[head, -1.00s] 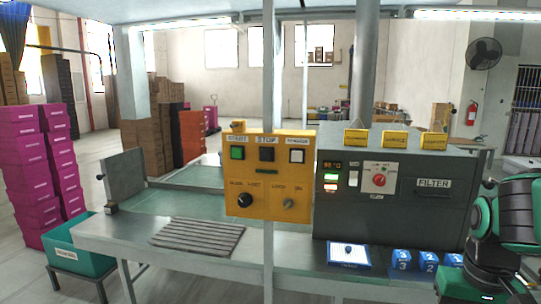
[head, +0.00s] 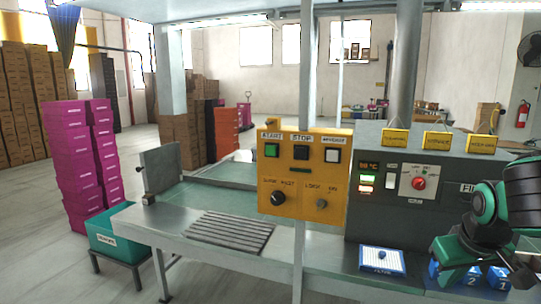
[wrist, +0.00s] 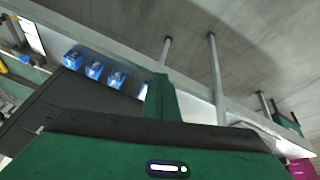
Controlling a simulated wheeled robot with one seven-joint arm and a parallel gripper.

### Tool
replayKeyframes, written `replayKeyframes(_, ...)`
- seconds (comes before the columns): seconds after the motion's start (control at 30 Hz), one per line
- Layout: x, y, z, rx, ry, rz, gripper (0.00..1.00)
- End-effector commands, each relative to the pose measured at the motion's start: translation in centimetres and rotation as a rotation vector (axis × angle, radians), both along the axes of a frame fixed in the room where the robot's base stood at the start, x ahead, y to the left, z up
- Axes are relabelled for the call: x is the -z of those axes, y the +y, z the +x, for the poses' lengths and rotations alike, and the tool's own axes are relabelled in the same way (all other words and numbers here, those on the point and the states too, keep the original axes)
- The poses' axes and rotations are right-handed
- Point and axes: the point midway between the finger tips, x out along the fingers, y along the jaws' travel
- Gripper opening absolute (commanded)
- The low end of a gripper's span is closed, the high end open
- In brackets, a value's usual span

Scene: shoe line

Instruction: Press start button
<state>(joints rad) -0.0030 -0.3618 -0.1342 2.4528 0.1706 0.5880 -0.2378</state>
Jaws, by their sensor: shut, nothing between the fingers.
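The panel is fixed to an upright post in the middle of the head view. My gripper (wrist: 163,98) shows green in the wrist view, shut and empty, low in the frame. My arm is at the right edge of the head view, well apart from the panel. The buttons do not show in the wrist view.
A grey machine (head: 420,225) with a red dial stands right of the panel. Blue numbered blocks (head: 472,279) and a blue-and-white tray (head: 382,261) sit on the bench in front of it. A slatted rack (head: 230,231) lies left of the post. A teal bin (head: 114,235) stands lower left.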

Motion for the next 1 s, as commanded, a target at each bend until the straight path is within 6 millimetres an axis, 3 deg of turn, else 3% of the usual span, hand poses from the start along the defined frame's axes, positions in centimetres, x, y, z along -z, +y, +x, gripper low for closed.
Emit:
replayKeyframes(0.03, -0.7, 1.5, 2.7, -0.080, -0.051, -0.033, 0.00)
replayKeyframes(0.2, -3.9, 7.1, 10.6, -0.323, -0.245, -0.141, 0.00)
replayKeyframes(0.37, -7.2, 14.0, 16.4, -0.528, -0.430, -0.227, 0.00)
replayKeyframes(0.5, -10.3, 21.0, 19.9, -0.690, -0.597, -0.291, 0.00)
replayKeyframes(0.63, -13.2, 27.8, 21.7, -0.822, -0.756, -0.342, 0.00)
replayKeyframes(0.8, -16.6, 35.6, 22.3, -0.945, -0.942, -0.389, 0.00)
replayKeyframes(0.9, -17.9, 38.7, 22.1, -0.988, -1.019, -0.405, 0.00)
replayKeyframes(1.0, -18.8, 40.6, 21.9, -1.011, -1.070, -0.415, 0.00)
